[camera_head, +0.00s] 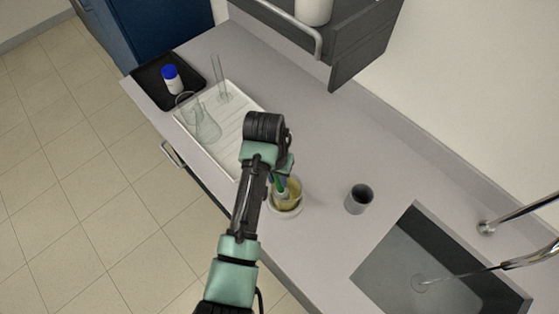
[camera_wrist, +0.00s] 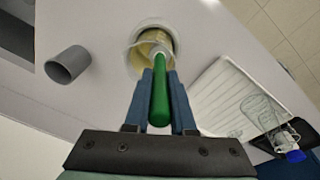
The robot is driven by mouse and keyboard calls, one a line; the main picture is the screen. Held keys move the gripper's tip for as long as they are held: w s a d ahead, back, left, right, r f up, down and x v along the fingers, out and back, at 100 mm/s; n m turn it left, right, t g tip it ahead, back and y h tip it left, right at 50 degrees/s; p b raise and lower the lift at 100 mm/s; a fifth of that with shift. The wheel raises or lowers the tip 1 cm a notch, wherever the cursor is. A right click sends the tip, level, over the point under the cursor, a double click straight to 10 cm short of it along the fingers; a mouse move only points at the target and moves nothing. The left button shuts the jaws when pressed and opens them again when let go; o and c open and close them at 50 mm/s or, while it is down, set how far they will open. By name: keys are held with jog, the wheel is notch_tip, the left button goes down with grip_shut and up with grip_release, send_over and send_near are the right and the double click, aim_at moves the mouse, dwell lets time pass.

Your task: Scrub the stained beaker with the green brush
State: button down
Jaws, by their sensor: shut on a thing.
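The stained beaker (camera_head: 289,203) is clear with a yellowish-brown stain and stands on a round white base near the counter's front edge. It also shows in the wrist view (camera_wrist: 153,40), just beyond my fingertips. My gripper (camera_wrist: 161,78) is shut on the green brush (camera_wrist: 160,98), with one blue finger on each side of the handle.
A grey cup (camera_head: 358,199) stands right of the beaker, before the sink (camera_head: 418,268) and its tap. A white ribbed tray (camera_head: 233,140) with clear glassware lies to the left. Beyond it, a black tray (camera_head: 152,89) holds a blue-capped bottle (camera_head: 172,80). A shelf hangs above the back.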

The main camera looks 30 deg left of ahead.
jog(key=shift+s+d, duration=0.1)
jog(key=shift+s, duration=0.2)
jog(key=shift+p, duration=0.3)
jog(key=shift+s+d+p, duration=0.3)
jog(key=shift+d+p, duration=0.05)
jog(key=shift+p, duration=0.15)
jog(key=shift+w+a, duration=0.1)
jog(key=shift+w, duration=1.05)
jog(key=shift+s+d+r+p, duration=0.25)
jog(key=shift+s+p, duration=0.3)
jog(key=shift+p, duration=0.4)
jog(key=shift+w+f, duration=0.1)
jog(key=shift+w, duration=0.05)
